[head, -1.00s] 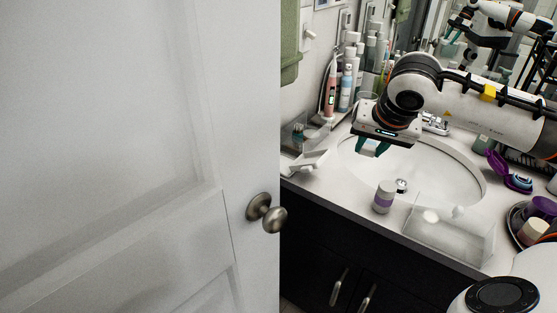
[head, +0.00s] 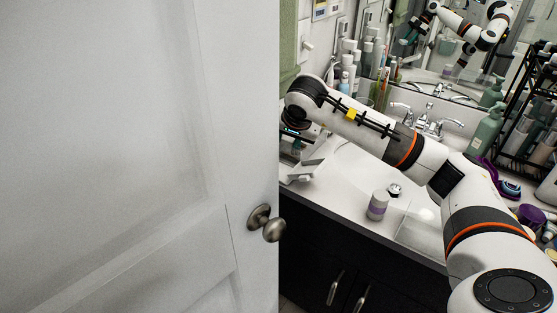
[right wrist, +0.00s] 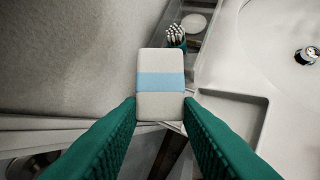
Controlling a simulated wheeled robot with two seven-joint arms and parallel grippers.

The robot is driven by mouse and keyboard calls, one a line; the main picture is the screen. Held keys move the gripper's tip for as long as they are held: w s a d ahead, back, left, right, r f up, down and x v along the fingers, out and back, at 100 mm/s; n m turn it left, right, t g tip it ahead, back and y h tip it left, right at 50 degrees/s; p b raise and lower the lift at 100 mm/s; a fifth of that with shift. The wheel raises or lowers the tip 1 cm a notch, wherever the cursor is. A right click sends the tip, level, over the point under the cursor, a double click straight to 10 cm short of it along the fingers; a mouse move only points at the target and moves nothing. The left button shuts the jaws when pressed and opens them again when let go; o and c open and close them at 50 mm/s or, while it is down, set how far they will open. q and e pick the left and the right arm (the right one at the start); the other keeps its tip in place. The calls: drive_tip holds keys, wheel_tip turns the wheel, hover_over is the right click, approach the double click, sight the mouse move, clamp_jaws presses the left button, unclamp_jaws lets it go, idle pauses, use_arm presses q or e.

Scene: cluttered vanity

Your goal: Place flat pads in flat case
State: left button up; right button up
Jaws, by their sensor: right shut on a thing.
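My right gripper (right wrist: 160,108) is shut on a pale block-like pad (right wrist: 161,62) with a light blue band, seen between the green fingers in the right wrist view. In the head view my right arm reaches across the sink to the far left of the counter; the fingertips and pad cannot be made out there. Beyond the pad is a clear compartmented case (right wrist: 205,45), with a round pale pad (right wrist: 193,23) in its far part. I cannot tell whether this is the flat case. My left gripper is not in view.
A white angled tray (head: 302,171) lies on the left counter. A lidded jar (head: 377,205) stands at the sink's front. A clear box (head: 422,232) is partly hidden by my arm. A white door (head: 130,150) fills the left.

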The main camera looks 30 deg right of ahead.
drive_tip(key=f, duration=0.2)
drive_tip(key=w+f, duration=0.1)
drive_tip(key=f, duration=0.3)
drive_tip(key=shift+w+a+f, duration=0.25)
drive_tip(key=shift+f, duration=0.05)
drive_tip(key=f, duration=0.1)
drive_tip(key=f+p, duration=0.1)
drive_tip(key=shift+w+a+f, duration=0.25)
drive_tip(key=shift+f, duration=0.05)
drive_tip(key=g+p, duration=0.1)
drive_tip(key=r+g+p, duration=0.1)
drive_tip(key=shift+w+a+h+p, duration=0.1)
drive_tip(key=shift+w+h+p, duration=0.25)
drive_tip(key=shift+w+h, duration=0.05)
drive_tip(key=shift+f+n+g, duration=0.1)
drive_tip(key=shift+n+g, duration=0.2)
drive_tip(key=shift+g, duration=0.1)
drive_tip(key=shift+f+p, duration=0.3)
drive_tip(key=shift+f, duration=0.65)
drive_tip(key=shift+f+h, duration=0.15)
drive_tip(key=shift+h, duration=0.15)
drive_tip(key=shift+f+b, duration=0.35)
drive_tip(key=shift+b, duration=0.1)
